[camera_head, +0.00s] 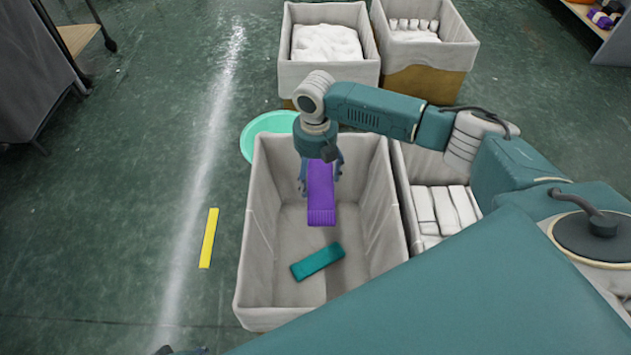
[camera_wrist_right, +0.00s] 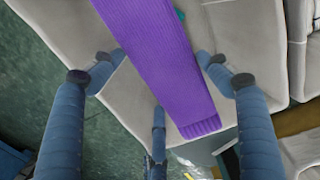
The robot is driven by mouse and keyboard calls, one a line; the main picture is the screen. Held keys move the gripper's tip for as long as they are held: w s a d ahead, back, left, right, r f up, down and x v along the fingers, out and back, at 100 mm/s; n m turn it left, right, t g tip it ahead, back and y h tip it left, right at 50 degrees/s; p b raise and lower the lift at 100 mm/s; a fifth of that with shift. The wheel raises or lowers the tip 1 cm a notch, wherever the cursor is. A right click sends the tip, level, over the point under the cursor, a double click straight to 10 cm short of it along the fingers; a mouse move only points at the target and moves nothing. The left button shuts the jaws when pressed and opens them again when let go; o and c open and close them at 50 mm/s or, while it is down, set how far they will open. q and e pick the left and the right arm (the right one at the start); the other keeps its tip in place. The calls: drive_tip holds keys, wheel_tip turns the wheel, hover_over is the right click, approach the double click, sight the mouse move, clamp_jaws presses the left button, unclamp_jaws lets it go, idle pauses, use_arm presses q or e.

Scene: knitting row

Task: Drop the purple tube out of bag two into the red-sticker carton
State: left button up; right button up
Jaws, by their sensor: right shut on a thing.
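My right gripper (camera_head: 320,178) is shut on a purple tube (camera_head: 320,198), a long ribbed piece. It hangs at the opening of a grey fabric bag (camera_head: 250,262); I cannot tell how deep. In the right wrist view the purple tube (camera_wrist_right: 165,60) runs between the fingers of my right gripper (camera_wrist_right: 160,82). A teal piece (camera_head: 317,261) lies on the bag's floor. No bag number and no red-sticker carton can be made out. A small dark blue part at the bottom edge of the head view may be my left gripper (camera_head: 180,351).
A bag with white blocks (camera_head: 440,208) stands right beside, partly behind my arm. Two more bags with white contents (camera_head: 326,42) (camera_head: 414,30) stand behind. A mint round thing (camera_head: 268,128) lies behind the bag. A yellow strip (camera_head: 209,238) marks the open floor at left.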

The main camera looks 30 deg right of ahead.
sight(315, 184)
drive_tip(key=shift+w+d+f, duration=0.1)
drive_tip(key=shift+f, duration=0.15)
drive_tip(key=shift+f+b, duration=0.85)
drive_tip(key=shift+b, duration=0.3)
use_arm(q)
wheel_tip(315, 184, up, 14)
drive_tip(key=f+t+b, duration=0.1)
drive_tip(key=b, duration=0.2)
use_arm(e)
wheel_tip(315, 184, down, 2)
drive_tip(key=shift+f, duration=0.25)
drive_tip(key=shift+f+b, duration=0.65)
drive_tip(key=shift+b, duration=0.25)
use_arm(q)
drive_tip(key=w+d+r+t+h, duration=0.1)
drive_tip(key=w+d+r+t, duration=0.1)
drive_tip(key=w, duration=0.5)
drive_tip(key=shift+w+r+t, duration=0.3)
drive_tip(key=shift+w+t, duration=0.1)
drive_tip(key=shift+t, duration=0.5)
use_arm(e)
drive_tip(key=shift+f, duration=0.1)
drive_tip(key=o, duration=1)
